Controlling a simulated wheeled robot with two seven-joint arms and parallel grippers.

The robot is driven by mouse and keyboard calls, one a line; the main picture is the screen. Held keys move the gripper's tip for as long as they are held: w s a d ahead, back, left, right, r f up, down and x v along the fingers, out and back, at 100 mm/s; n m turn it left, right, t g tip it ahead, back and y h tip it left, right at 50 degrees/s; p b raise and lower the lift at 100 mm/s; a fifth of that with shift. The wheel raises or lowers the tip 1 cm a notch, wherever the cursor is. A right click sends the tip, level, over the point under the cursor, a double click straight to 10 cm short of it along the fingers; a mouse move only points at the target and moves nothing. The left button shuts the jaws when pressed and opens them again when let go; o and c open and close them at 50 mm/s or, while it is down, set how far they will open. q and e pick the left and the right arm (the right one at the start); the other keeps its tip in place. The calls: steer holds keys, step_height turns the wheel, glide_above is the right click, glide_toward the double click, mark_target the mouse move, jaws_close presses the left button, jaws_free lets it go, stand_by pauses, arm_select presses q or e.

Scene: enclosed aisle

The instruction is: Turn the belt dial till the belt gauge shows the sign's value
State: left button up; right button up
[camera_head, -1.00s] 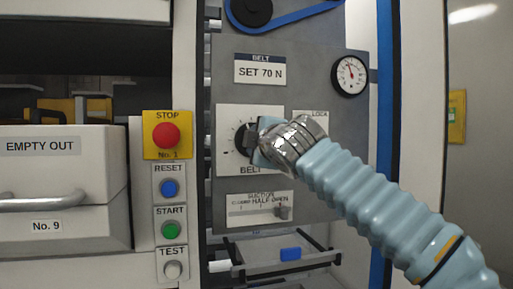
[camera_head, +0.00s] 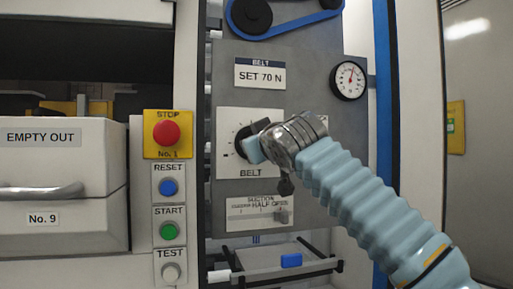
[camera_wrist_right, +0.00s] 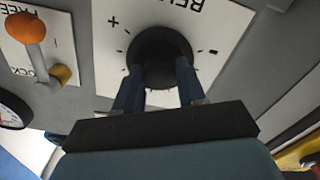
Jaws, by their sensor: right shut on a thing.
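The belt dial is a black knob (camera_head: 243,142) on a white plate marked BELT; it also shows in the right wrist view (camera_wrist_right: 160,48). My right gripper (camera_head: 254,146) is shut on the dial, its two fingers on either side of the knob in the wrist view (camera_wrist_right: 158,88). The sign (camera_head: 260,74) above reads BELT, SET 70 N. The belt gauge (camera_head: 348,80) is a round white dial at upper right; its red needle points up and slightly right. Its numbers are too small to read. My left gripper is not in view.
A suction slider (camera_head: 260,213) sits below the dial plate. A lock lever with an orange knob (camera_wrist_right: 27,28) is beside it in the wrist view. Stop (camera_head: 166,133), reset, start and test buttons stand left. A blue belt (camera_head: 295,22) runs above.

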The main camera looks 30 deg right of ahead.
steer(key=m+b, duration=0.2)
steer(key=m, duration=0.9)
steer(key=shift+w+f, duration=0.1)
steer(key=shift+f, duration=0.05)
stand_by(0.3)
steer(key=o, duration=1)
steer(key=shift+o, duration=0.2)
steer(key=b+v, duration=0.2)
steer(key=v, duration=1.2)
steer(key=shift+b, duration=0.4)
